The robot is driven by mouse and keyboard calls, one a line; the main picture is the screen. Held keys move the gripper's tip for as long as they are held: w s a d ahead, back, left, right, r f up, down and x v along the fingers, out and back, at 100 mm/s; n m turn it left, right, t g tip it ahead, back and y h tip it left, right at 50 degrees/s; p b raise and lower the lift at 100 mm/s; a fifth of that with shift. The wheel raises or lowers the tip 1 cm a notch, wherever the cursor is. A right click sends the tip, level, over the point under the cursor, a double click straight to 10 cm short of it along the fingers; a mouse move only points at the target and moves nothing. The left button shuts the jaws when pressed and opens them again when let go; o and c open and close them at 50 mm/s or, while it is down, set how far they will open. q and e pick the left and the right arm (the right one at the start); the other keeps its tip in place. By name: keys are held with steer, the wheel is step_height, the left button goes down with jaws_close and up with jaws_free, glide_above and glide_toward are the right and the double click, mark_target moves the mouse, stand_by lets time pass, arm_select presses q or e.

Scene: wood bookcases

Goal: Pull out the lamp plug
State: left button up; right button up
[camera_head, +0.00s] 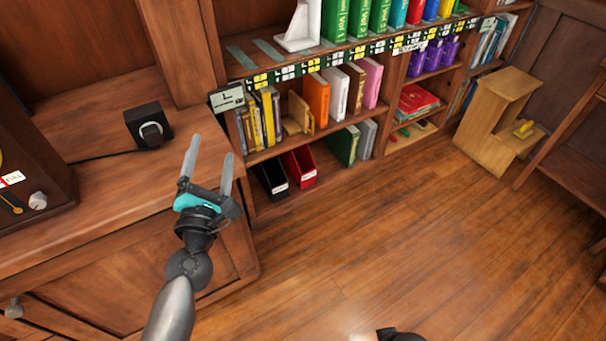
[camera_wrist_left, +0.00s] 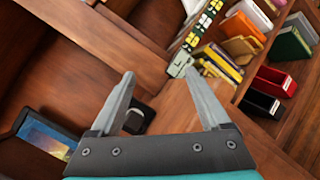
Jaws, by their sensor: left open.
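A black socket box (camera_head: 141,113) stands on the wooden cabinet top at the left. The dark round lamp plug (camera_head: 152,134) sits in its front face, with a thin black cord (camera_head: 100,157) running left. In the left wrist view the socket box (camera_wrist_left: 147,113) and the plug (camera_wrist_left: 133,121) show between the fingers, partly hidden by them. My left gripper (camera_head: 210,150) is open and empty, to the right of the plug and apart from it in the head view.
The cabinet top (camera_head: 100,115) is mostly clear around the socket. A dark wooden case (camera_head: 30,150) with a knob stands at its left end. A bookcase with a label sign (camera_head: 227,98) and several books is on the right. The floor (camera_head: 400,240) is open.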

mark_target(154, 139)
arm_select(q)
steer(key=a+n+y, duration=0.1)
steer(key=n, duration=0.1)
steer(key=a+r+n+y, duration=0.1)
steer(key=n, duration=0.1)
steer(key=a+n+y, duration=0.1)
steer(key=shift+w+a+r+n, duration=0.2)
steer(key=shift+a+n, duration=0.05)
steer(key=shift+n, duration=0.15)
steer(key=a+n+y, duration=0.1)
steer(key=n, duration=0.1)
steer(key=a+n+y, duration=0.1)
steer(key=shift+w+a+f+n+g+y, duration=0.1)
steer(key=shift+a+f+n+g+y, duration=0.25)
steer(key=shift+n+g+y, duration=0.05)
steer(key=a+f+n+g+y, duration=0.1)
steer(key=n, duration=0.1)
steer(key=a+f+n+g+y, duration=0.1)
steer(key=a+n, duration=0.1)
steer(key=a+f+n+g+y, duration=0.1)
steer(key=n, duration=0.1)
steer(key=shift+s+a+f, duration=0.25)
arm_select(e)
steer(key=f, duration=0.2)
steer(key=s+f, duration=0.1)
steer(key=f, duration=0.1)
steer(key=shift+s+d+f, duration=0.1)
steer(key=shift+s+d, duration=0.05)
steer(key=shift+d, duration=0.05)
